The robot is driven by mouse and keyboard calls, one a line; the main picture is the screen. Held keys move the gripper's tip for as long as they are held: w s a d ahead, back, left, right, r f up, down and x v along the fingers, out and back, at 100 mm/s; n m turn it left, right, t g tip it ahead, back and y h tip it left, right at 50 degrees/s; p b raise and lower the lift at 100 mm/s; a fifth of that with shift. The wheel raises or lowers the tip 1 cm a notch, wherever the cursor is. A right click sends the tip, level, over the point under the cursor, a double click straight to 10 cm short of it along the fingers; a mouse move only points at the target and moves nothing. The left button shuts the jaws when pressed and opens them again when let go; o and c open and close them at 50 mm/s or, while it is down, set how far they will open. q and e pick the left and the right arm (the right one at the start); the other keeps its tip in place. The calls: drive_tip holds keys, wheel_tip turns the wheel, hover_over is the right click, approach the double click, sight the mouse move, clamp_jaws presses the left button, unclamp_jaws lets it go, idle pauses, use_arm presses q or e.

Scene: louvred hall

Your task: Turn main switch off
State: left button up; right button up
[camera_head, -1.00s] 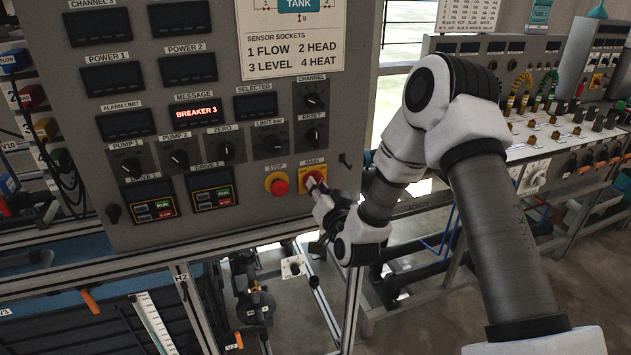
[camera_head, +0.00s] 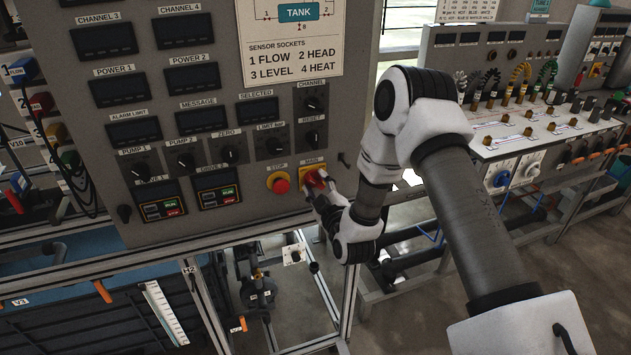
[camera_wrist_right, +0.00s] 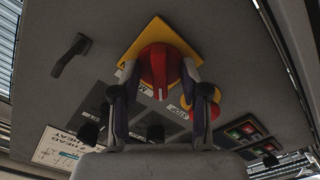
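The main switch (camera_head: 313,178) is a red rotary knob on a yellow plate, at the lower right of the grey panel (camera_head: 255,205). In the right wrist view the red knob (camera_wrist_right: 160,70) points along the picture's vertical, with a small white mark at its lower end. My right gripper (camera_head: 317,190) is at the switch. In the right wrist view its two fingers (camera_wrist_right: 158,78) stand on either side of the knob, spread apart, with the knob's narrow grip between them. Light contact at the knob's edge cannot be ruled out. My left gripper is out of view.
The red stop button (camera_head: 281,185) on its yellow plate is just left of the switch. A dark lever (camera_head: 344,160) sits to its upper right. The message display (camera_head: 201,119) is dark. A second bench (camera_head: 520,130) with sockets stands at the right.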

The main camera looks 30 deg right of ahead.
drive_tip(key=v, duration=0.7)
drive_tip(key=shift+p, duration=0.4)
wheel_tip(320, 180, up, 10)
idle(0.4)
